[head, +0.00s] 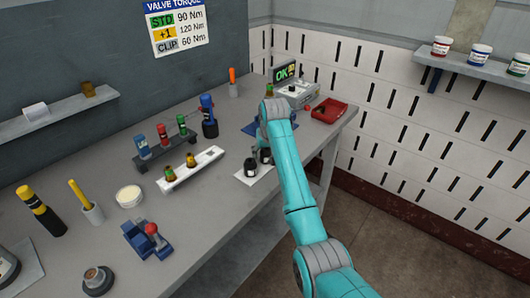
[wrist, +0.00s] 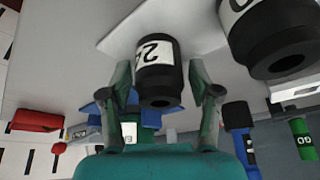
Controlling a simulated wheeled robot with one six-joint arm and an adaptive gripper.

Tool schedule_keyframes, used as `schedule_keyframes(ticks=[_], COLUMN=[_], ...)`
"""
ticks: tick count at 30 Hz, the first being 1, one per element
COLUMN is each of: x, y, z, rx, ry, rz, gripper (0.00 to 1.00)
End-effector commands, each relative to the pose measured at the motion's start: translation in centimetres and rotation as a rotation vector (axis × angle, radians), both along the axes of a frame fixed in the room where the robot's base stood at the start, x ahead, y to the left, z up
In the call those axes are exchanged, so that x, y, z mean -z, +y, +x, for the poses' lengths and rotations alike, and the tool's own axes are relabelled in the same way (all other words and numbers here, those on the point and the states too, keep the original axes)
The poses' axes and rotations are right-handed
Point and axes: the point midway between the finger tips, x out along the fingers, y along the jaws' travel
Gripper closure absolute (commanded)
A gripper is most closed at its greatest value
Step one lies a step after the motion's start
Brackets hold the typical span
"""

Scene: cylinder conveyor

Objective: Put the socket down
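A black socket with a white label reading 24 (wrist: 158,75) sits between the two fingers of my gripper (wrist: 160,88) in the wrist view. The fingers are drawn in close to its two sides. In the head view this socket (head: 265,156) is a dark shape beside my arm, at the right side of a white mat (head: 244,176). My arm hides most of the gripper there. I cannot tell whether the socket touches the mat. A second black socket (head: 250,168) stands on the mat close by. It looks larger in the wrist view (wrist: 275,40).
A white rack with bottles (head: 205,166) and a dark rack with several coloured items (head: 165,149) stand left of the mat. A red tray (head: 328,110) and a device showing OK (head: 297,90) are at the far right. Bare table lies in front of the mat.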

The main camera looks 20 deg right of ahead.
Motion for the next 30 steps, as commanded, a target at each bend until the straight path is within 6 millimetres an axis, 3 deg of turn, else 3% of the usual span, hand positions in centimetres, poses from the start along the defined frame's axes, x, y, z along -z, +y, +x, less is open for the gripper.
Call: schedule_keyframes(ticks=[7, 11, 21, 30], x=[-0.3, -1.4, -7.6, -10.9], y=[0.0, 0.0, -0.1, -0.2], z=[0.0, -0.4, -2.9, -4.4], rx=[0.0, 0.0, 0.0, 0.0], ry=[-0.001, -0.002, -0.005, -0.002], rz=[0.0, 0.0, 0.0, 0.0], gripper=[0.38, 0.38, 0.38, 0.38])
